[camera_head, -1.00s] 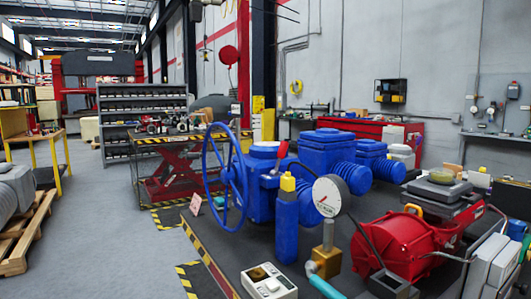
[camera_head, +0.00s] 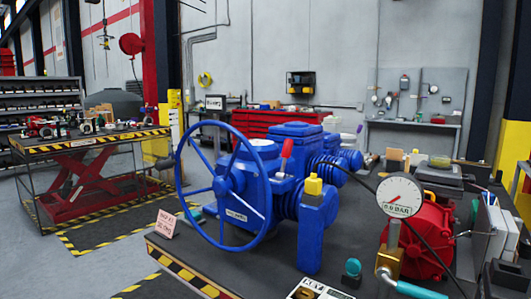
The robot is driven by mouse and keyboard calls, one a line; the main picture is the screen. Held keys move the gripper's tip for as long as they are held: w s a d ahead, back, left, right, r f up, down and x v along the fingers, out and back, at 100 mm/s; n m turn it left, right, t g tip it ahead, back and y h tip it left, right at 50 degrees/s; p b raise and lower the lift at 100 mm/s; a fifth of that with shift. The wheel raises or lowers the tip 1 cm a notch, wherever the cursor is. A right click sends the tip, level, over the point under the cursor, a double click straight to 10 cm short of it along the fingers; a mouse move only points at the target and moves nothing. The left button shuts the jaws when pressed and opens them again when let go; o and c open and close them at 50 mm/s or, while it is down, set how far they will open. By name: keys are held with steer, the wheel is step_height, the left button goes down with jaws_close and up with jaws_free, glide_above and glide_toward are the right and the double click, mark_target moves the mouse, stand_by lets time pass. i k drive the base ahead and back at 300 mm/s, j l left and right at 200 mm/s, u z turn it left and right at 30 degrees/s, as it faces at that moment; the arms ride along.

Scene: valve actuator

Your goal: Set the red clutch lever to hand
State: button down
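The red clutch lever (camera_head: 286,149) stands up from the blue valve actuator (camera_head: 268,180), just right of the big blue handwheel (camera_head: 182,190). The lever looks close to upright, and its lower end is hidden among the blue housing parts. I cannot read any hand or motor marking beside it. The actuator rests on a dark workbench with a yellow-and-black striped edge (camera_head: 190,278). My gripper is not in view.
A pressure gauge (camera_head: 400,195) on a brass fitting stands at the right front, before a red machine (camera_head: 420,238). A yellow-capped blue post (camera_head: 312,225) stands right of the lever. A small sign (camera_head: 165,222) stands near the bench's left edge. Floor at left is open.

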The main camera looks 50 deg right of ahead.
mark_target(288, 144)
steer(key=i+j, duration=0.25)
steer(key=z, duration=2.8)
steer(key=i+j, duration=0.1)
steer(key=i, duration=0.4)
